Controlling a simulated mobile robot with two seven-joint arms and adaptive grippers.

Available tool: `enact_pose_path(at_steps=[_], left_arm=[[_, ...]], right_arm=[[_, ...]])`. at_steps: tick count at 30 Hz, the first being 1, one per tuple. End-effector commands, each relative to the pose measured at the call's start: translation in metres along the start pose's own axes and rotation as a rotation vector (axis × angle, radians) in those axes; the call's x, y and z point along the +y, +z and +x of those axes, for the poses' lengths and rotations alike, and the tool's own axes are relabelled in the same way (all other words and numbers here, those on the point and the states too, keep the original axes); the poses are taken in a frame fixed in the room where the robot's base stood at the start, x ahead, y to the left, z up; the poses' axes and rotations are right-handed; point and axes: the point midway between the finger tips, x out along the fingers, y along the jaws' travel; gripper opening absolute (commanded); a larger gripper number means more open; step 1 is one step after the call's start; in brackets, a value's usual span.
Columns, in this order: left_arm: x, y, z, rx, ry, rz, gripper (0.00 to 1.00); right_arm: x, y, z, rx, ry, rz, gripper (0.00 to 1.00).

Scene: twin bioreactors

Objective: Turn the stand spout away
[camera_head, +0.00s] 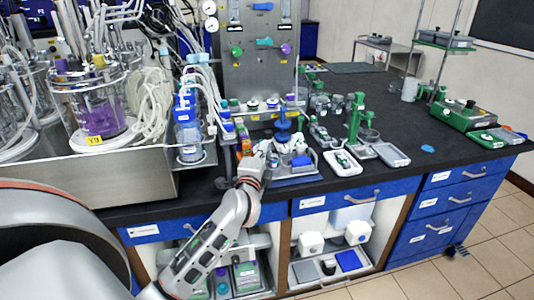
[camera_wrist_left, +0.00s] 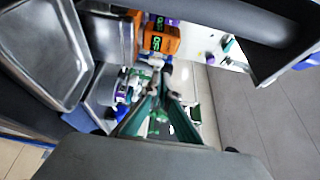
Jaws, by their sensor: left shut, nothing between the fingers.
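My left gripper (camera_head: 265,149) is at the front edge of the black bench, beside a blue upright stand (camera_head: 283,126) with a tray of small parts at its foot. Its fingers (camera_wrist_left: 161,78) are together and empty in the left wrist view. A green stand (camera_head: 355,116) rises farther right on the bench, apart from the gripper. I cannot tell which part is the stand spout, nor whether the gripper touches the blue stand. My right gripper is not in view.
A bioreactor vessel with purple liquid (camera_head: 101,118) and hoses stand at left. Orange boxes (camera_wrist_left: 160,38) and a metal tray (camera_wrist_left: 45,48) are near the gripper. A white tray (camera_head: 342,162) and a grey tray (camera_head: 391,154) lie to the right.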

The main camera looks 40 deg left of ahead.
Motion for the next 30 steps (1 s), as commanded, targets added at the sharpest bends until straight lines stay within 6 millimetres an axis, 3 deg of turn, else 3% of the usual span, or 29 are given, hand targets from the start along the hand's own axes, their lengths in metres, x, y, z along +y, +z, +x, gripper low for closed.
enact_pose_path(at_steps=[12, 30], left_arm=[[0.001, 0.014, 0.002, -0.003, 0.001, 0.000, 0.00], [0.000, 0.017, 0.003, -0.006, 0.001, 0.001, 0.00]], right_arm=[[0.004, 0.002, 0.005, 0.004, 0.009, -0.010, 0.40], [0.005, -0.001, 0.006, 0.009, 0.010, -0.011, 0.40]])
